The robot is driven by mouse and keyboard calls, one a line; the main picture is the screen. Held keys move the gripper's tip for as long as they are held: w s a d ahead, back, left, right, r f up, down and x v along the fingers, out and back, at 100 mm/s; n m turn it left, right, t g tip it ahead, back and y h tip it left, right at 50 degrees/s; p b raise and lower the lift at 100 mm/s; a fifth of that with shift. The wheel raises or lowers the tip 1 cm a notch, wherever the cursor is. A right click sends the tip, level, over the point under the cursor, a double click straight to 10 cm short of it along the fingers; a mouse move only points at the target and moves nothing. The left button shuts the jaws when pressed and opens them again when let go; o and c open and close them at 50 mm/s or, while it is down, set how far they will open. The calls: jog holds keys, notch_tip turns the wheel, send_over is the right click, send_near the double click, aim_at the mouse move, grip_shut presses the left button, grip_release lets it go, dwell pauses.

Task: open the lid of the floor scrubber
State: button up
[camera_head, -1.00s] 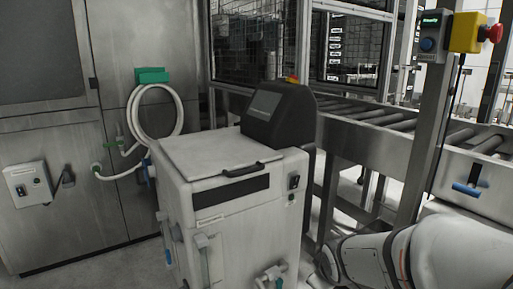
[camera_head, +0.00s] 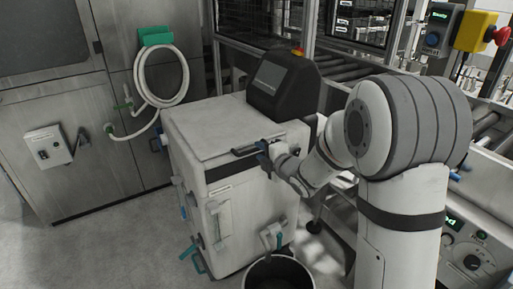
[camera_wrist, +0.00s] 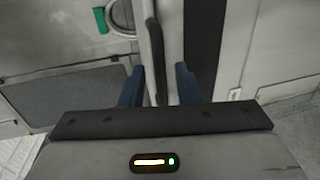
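The floor scrubber (camera_head: 232,215) is a pale grey, boxy machine with a black control console (camera_head: 284,86) at its back right. Its flat lid (camera_head: 215,128) is down. A black bar handle (camera_head: 243,151) runs along the lid's front edge; it also shows upright in the wrist view (camera_wrist: 154,50). My gripper (camera_head: 264,156) is at the right part of this handle. In the wrist view its two blue fingers (camera_wrist: 160,84) stand either side of the handle, with gaps visible, so it is open around the bar. My wrist hides the handle's right end.
A hose (camera_head: 183,85) hangs on a green holder (camera_head: 156,36) on the steel wall at left. A roller conveyor (camera_head: 350,70) runs behind, and a post with a red emergency button (camera_head: 502,36) stands right. Floor at left is clear.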

aim_at(257, 149)
jog(key=shift+x, duration=1.6)
jog(key=shift+c, duration=0.2)
grip_shut()
